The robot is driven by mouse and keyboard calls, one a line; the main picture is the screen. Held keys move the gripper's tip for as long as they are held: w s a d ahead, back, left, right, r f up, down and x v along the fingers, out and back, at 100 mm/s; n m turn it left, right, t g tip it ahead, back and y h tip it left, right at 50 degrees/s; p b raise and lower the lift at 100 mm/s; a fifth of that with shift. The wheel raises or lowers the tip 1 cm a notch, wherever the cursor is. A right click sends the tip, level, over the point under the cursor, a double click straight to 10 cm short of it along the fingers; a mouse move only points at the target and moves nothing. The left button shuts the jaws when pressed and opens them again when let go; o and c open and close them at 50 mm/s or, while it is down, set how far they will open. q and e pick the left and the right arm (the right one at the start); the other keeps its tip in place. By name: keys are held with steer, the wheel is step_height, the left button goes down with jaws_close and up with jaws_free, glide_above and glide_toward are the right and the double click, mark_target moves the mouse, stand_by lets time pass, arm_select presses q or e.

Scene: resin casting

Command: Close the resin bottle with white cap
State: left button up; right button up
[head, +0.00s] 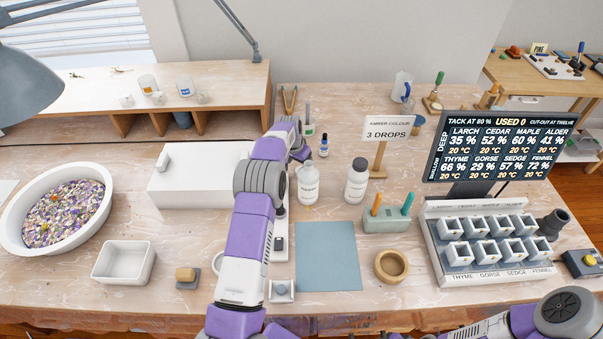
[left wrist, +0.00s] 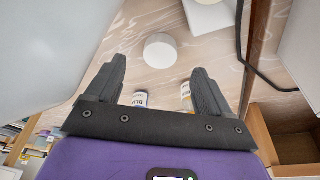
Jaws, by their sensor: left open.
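A white bottle (head: 308,187) stands upright on the table beside my left arm; its label is too small to read and no cap clearly shows on it. A second white bottle (head: 356,182) with a dark cap stands to its right. A round white cap-like piece (left wrist: 160,50) lies on the table ahead of my left gripper (left wrist: 158,66) in the left wrist view. That gripper is open, with nothing clearly held between its fingers. In the head view the cap-like piece does not show, and my left arm's far end hides its fingers. My right gripper is not in view.
A white box (head: 195,180) stands left of my left arm, with a wooden shelf (head: 222,85) behind. A blue dropper bottle (head: 323,147) and sign (head: 388,129) stand near the bottles. A blue-grey mat (head: 328,257) is bare. A black cable (left wrist: 252,65) runs beside the shelf.

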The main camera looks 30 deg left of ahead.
arm_select(q)
steer(key=b+x, duration=0.1)
steer(key=x, duration=0.4)
steer(key=shift+r, duration=0.1)
stand_by(0.4)
steer(key=c, duration=1.1)
